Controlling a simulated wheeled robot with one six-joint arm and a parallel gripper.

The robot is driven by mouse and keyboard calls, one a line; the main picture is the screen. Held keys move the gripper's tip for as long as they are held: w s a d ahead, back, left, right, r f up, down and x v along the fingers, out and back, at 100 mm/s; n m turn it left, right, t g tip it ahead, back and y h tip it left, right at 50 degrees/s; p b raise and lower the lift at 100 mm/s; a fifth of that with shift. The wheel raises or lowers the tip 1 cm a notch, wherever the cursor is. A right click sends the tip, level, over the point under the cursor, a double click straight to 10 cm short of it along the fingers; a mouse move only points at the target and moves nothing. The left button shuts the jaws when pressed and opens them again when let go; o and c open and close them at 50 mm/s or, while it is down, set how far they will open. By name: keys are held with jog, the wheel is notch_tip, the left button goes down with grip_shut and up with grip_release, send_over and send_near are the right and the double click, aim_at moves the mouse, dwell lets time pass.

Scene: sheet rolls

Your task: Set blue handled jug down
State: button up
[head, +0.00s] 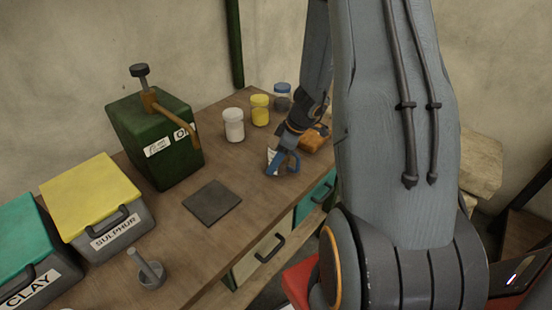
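The blue handled jug (272,160) is small and pale, with a blue handle at its right. It shows at the right part of the wooden bench (175,235), near the front edge. My gripper (287,146) points down onto the jug and appears shut on it at the handle. The fingertips are small and partly merge with the handle, so the exact grip is unclear. I cannot tell whether the jug's base touches the bench.
A dark square mat (212,202) lies bare left of the jug. White (233,125), yellow (260,110) and blue-lidded (283,97) jars stand behind. An orange object (313,140) is close right.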

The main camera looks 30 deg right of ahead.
jog(key=shift+f+b, duration=0.2)
jog(key=shift+b, duration=0.1)
jog(key=o, duration=1.1)
jog(key=shift+r+p, duration=0.2)
jog(key=shift+p, duration=0.1)
jog(key=shift+d+r, duration=0.15)
jog(key=shift+r, duration=0.15)
jog(key=b+v, duration=0.2)
jog(key=v, duration=0.9)
jog(key=shift+s+r+b, duration=0.1)
jog(key=shift+s+b, duration=0.1)
jog(key=shift+b, duration=0.15)
